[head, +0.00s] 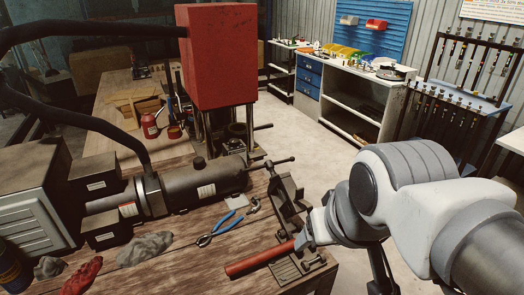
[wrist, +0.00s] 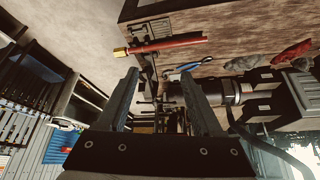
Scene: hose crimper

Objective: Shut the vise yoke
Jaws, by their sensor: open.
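The vise (head: 284,200) is a dark metal frame with a T-bar handle, at the right edge of the wooden workbench in the head view. I cannot clearly tell how far its yoke stands open. A red hose (head: 258,260) lies on the bench at the vise's base, its far end near my gripper (head: 306,235). My arm partly hides the gripper in the head view. In the wrist view my gripper (wrist: 158,75) is open, its two fingers spread with nothing held between them. Dark vise parts (wrist: 146,82) show beyond the fingers, and the red hose (wrist: 178,43) lies farther up.
Blue-handled pliers (head: 222,230) lie left of the vise. Grey and red rags (head: 84,275) lie at the front left. Open floor (head: 290,130) lies beyond the bench's right edge.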

